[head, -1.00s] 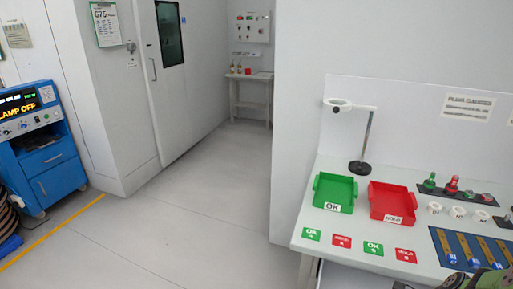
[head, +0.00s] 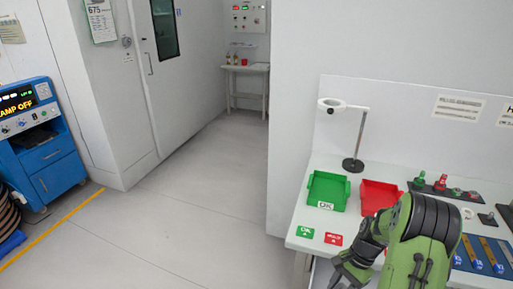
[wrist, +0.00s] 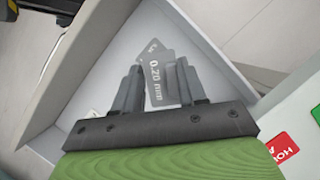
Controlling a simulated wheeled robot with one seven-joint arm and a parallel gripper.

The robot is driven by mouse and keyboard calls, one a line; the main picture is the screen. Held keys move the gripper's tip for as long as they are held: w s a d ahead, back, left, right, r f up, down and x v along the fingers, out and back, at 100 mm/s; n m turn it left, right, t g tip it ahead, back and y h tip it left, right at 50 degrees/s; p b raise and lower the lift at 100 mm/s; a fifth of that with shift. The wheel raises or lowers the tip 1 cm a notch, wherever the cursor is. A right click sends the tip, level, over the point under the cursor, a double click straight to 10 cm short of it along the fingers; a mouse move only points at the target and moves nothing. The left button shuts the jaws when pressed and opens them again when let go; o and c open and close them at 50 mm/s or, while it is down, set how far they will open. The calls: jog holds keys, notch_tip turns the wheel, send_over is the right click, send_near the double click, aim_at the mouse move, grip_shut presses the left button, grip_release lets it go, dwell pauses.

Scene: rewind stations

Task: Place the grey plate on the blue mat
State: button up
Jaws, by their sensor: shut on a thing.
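The grey plate (wrist: 158,72), marked "0.20 mm", is between the two fingers of my gripper (wrist: 158,88) in the wrist view, and my gripper is shut on it. In the head view my gripper (head: 345,272) is low, by the front left edge of the white table; the plate cannot be made out there.
A green tray (head: 327,190) and a red tray (head: 378,195) stand on the table (head: 300,222), beside a magnifier lamp (head: 353,163). Green and red cards (head: 333,239) lie near the front edge. A blue cabinet (head: 45,150) stands far left. The floor between is clear.

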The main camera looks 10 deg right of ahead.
jog(key=w+a+f+n+g+h, duration=0.1)
jog(key=w+a+n+h, duration=0.1)
jog(key=a+n, duration=0.4)
jog(key=w+a+f+n+g+h+p, duration=0.1)
jog(key=w+a+n+h, duration=0.1)
jog(key=w+a+n, duration=0.2)
jog(key=a+n, duration=0.3)
jog(key=a, duration=0.4)
jog(key=shift+w+f+n+g, duration=0.15)
jog(key=shift+w+n+g, duration=0.15)
jog(key=shift+g, duration=0.1)
jog(key=shift+a+p, duration=0.1)
jog(key=shift+p, duration=0.25)
